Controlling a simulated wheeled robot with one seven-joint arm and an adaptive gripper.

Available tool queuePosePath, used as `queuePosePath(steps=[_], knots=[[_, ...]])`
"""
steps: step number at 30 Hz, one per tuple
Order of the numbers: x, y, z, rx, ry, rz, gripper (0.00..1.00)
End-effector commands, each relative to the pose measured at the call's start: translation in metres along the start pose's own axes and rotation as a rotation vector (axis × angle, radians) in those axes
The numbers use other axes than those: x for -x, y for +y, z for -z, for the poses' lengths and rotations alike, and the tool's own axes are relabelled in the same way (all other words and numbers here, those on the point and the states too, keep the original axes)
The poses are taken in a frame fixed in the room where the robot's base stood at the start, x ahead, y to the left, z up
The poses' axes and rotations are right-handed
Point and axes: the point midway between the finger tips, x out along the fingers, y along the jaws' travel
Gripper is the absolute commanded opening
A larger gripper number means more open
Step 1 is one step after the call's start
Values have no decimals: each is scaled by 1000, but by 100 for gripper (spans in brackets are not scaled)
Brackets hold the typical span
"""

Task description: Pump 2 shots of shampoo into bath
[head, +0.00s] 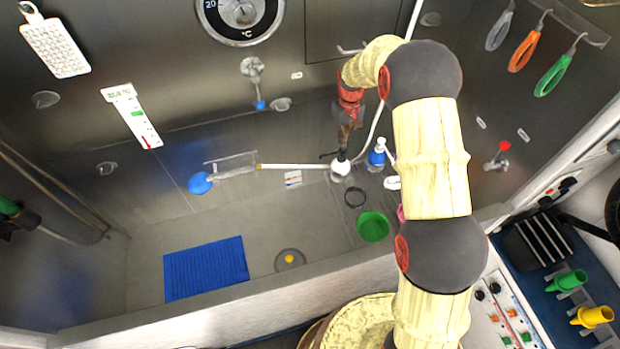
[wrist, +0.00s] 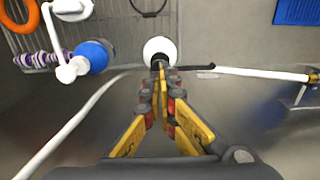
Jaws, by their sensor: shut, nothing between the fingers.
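My gripper (head: 345,149) points down into the steel bath (head: 140,283), over a white bottle (head: 340,168) with a black pump top. In the wrist view my gripper (wrist: 160,76) is shut and empty, its tips at the black pump head. The white bottle (wrist: 158,46) stands just beyond them, and its black spout (wrist: 195,67) points right. I cannot tell whether the tips touch the pump. A blue bottle (head: 376,157) with a white pump stands to the right; it also shows at left in the wrist view (wrist: 97,56). I see no readable label saying which holds shampoo.
A green bowl (head: 373,227), a black ring (head: 354,197) and a blue mat (head: 206,270) lie in the bath. A yellow object (head: 289,259) sits at the drain. A white rod (head: 300,167) runs left of the white bottle. A white hose (wrist: 75,120) passes left of my gripper.

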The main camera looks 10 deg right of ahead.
Motion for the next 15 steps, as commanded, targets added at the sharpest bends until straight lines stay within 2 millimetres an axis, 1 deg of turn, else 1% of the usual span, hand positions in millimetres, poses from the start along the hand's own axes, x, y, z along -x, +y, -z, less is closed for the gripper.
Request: queuePosePath(steps=[1, 15], knots=[[6, 0, 0, 0, 2, 0, 0], [48, 0, 0, 0, 1, 0, 0]])
